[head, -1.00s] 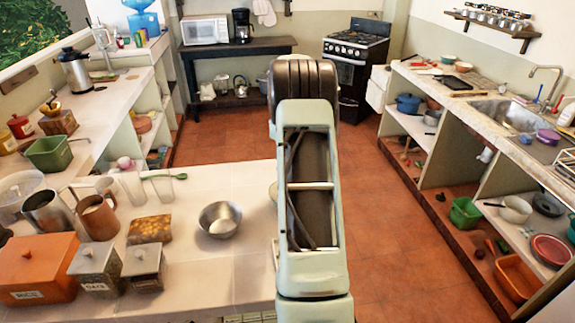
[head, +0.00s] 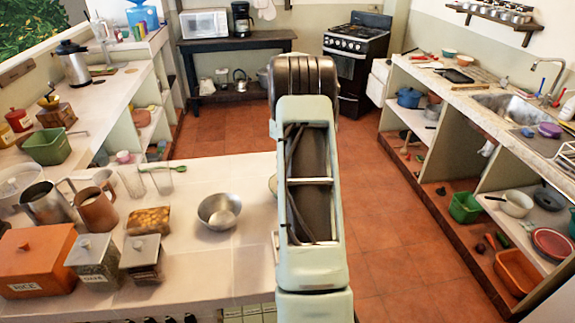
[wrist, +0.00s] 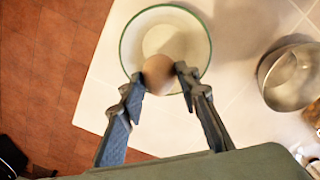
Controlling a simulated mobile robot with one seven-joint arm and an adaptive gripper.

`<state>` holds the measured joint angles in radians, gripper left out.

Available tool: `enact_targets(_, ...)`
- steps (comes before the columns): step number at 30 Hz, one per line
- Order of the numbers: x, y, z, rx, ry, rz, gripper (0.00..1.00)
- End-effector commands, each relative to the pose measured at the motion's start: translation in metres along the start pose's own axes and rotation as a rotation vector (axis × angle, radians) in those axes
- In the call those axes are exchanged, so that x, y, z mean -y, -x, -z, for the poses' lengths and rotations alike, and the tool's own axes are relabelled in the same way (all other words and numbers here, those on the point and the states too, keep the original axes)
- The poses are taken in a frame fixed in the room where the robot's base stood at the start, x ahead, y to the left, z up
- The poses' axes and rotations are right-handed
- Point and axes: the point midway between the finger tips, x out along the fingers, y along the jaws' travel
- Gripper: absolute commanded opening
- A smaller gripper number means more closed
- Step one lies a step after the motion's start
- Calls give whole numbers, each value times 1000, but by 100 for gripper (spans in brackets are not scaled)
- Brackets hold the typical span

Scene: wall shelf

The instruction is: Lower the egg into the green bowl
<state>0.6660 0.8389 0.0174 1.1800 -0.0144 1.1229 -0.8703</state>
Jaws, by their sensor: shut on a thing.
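The egg (wrist: 158,75) is brown and sits between the fingertips of my gripper (wrist: 161,80) in the wrist view. The fingers are shut on it from both sides. The green bowl (wrist: 126,46) is a round, see-through bowl with a green rim on the pale counter. The egg appears over the near part of the bowl's inside; its height above the bottom is hard to tell. In the head view my arm hides the gripper, the egg and most of the bowl; only a sliver of the bowl (head: 273,184) shows left of the arm.
A metal bowl (wrist: 291,80) stands right of the green bowl in the wrist view; it also shows in the head view (head: 219,211). Jars, mugs and glasses crowd the counter's left side. The tiled counter (head: 190,265) ends near my arm, with red floor beyond.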

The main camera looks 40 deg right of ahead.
Motion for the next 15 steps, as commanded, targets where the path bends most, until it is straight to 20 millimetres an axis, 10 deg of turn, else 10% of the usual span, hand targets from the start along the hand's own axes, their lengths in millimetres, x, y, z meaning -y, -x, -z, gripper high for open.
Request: enact_targets(15,0,-6,0,0,0,0,22)
